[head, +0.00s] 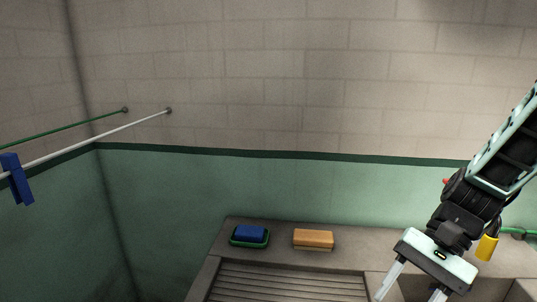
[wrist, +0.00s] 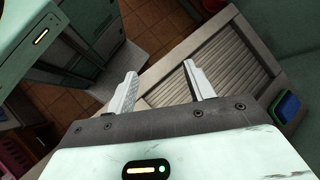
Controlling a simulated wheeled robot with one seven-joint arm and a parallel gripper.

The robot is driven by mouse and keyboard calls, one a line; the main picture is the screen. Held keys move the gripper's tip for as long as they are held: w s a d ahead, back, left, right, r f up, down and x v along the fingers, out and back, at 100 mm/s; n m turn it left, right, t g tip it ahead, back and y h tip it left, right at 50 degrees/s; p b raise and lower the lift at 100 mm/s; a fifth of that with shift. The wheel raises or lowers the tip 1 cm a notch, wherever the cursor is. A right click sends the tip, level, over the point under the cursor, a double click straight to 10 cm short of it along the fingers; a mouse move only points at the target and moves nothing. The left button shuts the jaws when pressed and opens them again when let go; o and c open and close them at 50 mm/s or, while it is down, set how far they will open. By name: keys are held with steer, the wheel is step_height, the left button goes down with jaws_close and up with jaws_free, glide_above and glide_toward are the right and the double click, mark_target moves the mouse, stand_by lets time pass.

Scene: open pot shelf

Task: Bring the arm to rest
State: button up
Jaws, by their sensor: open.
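My gripper (wrist: 158,88) is open and empty in the wrist view, its two pale fingers apart with nothing between them. In the head view my gripper (head: 408,288) hangs at the lower right, fingers pointing down toward the sink counter (head: 225,241); the fingertips are close to the lower edge of the picture. My arm comes down from the upper right. The wrist view looks past the fingers to the ribbed drainboard (wrist: 232,62) and the floor. I cannot tell how high the fingers are above the counter.
A blue sponge (head: 250,232) in a green dish and an orange bar (head: 313,239) lie on the counter's back ledge. A blue clip (head: 16,179) hangs on lines at left. A yellow object (head: 487,247) is beside my wrist. Tiled floor (wrist: 150,22) shows in the wrist view.

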steer(key=s+a+r+n+t+h, duration=0.3)
steer(key=s+a+n+h, duration=0.4)
steer(key=n, duration=0.8)
steer(key=s+a, duration=0.1)
steer(key=a, duration=0.2)
steer(key=shift+s+a+t, duration=0.3)
steer(key=shift+a, duration=0.1)
